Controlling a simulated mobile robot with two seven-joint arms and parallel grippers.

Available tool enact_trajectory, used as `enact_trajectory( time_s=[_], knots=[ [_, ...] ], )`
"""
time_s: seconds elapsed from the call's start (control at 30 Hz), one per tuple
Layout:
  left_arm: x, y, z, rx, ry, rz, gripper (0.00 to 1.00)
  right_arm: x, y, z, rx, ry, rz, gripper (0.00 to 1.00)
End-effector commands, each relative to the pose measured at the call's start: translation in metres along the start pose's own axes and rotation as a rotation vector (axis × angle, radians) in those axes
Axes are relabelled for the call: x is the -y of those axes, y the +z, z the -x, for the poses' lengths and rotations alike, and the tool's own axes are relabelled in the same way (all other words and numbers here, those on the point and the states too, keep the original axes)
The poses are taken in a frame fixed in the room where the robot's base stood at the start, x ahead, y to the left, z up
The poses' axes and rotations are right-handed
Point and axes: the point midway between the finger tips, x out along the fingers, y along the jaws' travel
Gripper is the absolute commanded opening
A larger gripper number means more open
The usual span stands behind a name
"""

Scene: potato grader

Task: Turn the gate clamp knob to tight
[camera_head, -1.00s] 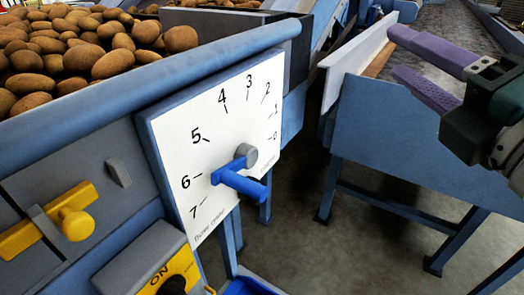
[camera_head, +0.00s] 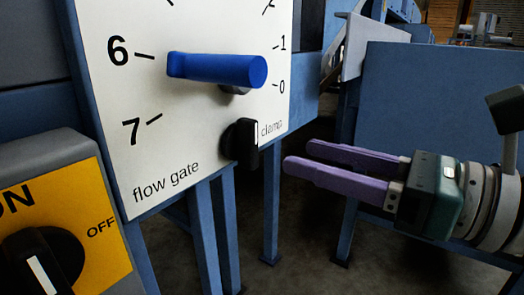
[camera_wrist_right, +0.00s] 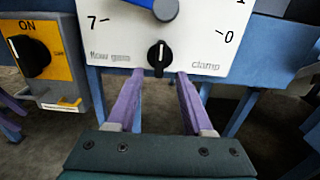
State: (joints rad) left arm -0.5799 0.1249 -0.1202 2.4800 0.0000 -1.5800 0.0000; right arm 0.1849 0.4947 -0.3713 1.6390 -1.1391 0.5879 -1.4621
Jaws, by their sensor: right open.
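The gate clamp knob (camera_head: 240,143) is small and black with a white mark. It sits low on the white flow gate panel (camera_head: 185,130), beside the word "clamp". In the right wrist view the knob (camera_wrist_right: 158,57) stands upright, its white line pointing up. My right gripper (camera_head: 297,157) has purple fingers and is open and empty. Its fingertips point at the panel, to the right of the knob and apart from it. In the wrist view the fingertips (camera_wrist_right: 160,74) lie either side of and slightly below the knob. My left gripper is not in view.
The blue flow gate lever (camera_head: 218,69) juts out just above the knob. A yellow ON/OFF switch box (camera_head: 100,255) with a black rotary knob stands at the lower left. Blue legs (camera_head: 272,205) stand below the panel. The space between fingertips and panel is clear.

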Motion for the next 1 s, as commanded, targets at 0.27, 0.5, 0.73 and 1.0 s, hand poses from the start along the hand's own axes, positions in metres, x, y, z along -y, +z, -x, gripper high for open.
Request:
enact_trajectory(
  time_s=[0.27, 0.5, 0.73, 1.0],
  knots=[
    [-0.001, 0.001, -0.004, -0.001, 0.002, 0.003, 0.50, 0.000, 0.000, -0.052, 0.003, 0.000, -0.002, 0.51],
    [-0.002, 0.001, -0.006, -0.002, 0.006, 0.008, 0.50, 0.000, 0.000, -0.071, 0.002, -0.002, -0.004, 0.51],
    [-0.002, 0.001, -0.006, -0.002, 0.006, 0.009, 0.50, 0.000, 0.000, -0.071, 0.001, -0.002, -0.004, 0.51],
    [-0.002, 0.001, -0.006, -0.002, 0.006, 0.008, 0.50, 0.000, 0.000, -0.071, 0.001, -0.002, -0.004, 0.22]
  ],
)
